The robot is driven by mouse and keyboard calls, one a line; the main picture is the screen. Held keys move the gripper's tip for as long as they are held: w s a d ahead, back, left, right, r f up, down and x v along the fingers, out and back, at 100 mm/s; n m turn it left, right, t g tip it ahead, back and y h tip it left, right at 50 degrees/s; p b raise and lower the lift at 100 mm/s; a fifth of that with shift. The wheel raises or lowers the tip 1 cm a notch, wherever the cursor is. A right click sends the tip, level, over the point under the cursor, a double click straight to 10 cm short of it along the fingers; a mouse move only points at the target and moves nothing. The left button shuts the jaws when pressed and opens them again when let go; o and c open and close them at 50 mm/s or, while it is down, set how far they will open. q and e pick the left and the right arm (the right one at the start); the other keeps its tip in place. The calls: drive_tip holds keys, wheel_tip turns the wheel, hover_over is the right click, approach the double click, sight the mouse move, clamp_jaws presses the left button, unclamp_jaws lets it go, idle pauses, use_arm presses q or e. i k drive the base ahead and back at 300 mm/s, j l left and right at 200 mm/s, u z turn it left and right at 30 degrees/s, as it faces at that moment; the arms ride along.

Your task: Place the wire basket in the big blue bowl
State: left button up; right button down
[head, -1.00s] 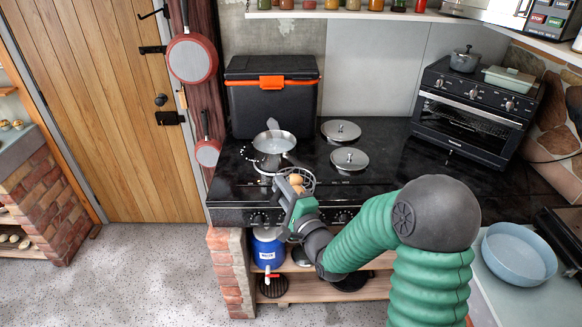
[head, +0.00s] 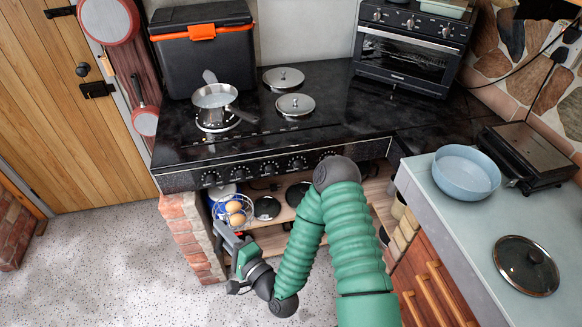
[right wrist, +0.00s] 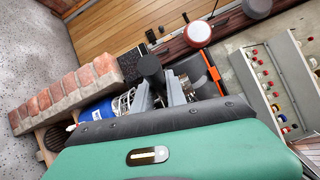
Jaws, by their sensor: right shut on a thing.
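The wire basket (head: 248,207) holds brown eggs and hangs in front of the stove, below its front edge. My right gripper (head: 232,232) is shut on the wire basket, and the exact grip point is hard to see. In the right wrist view a bit of the basket's mesh (right wrist: 123,103) shows beside the gripper fingers (right wrist: 160,92); the rest of it is hidden. The big blue bowl (head: 466,176) stands on the pale counter to the right, looks empty, and is well apart from the basket. My left gripper is not in view.
The black stove (head: 330,110) carries a steel saucepan (head: 213,97) and round lids. A brick pillar (head: 190,235) and a shelf stand close to the basket. A glass lid (head: 526,265) and a black grill (head: 530,155) flank the bowl on the counter.

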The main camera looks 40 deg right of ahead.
sight(440, 187)
drive_tip(key=i+j+z, duration=0.15)
drive_tip(key=z, duration=0.3)
drive_tip(key=i+j+z, duration=0.1)
drive_tip(key=z, duration=0.35)
drive_tip(key=i+j+z, duration=0.1)
drive_tip(key=j+z, duration=0.2)
drive_tip(key=z, duration=0.15)
drive_tip(key=j+z, duration=0.25)
drive_tip(key=z, duration=0.2)
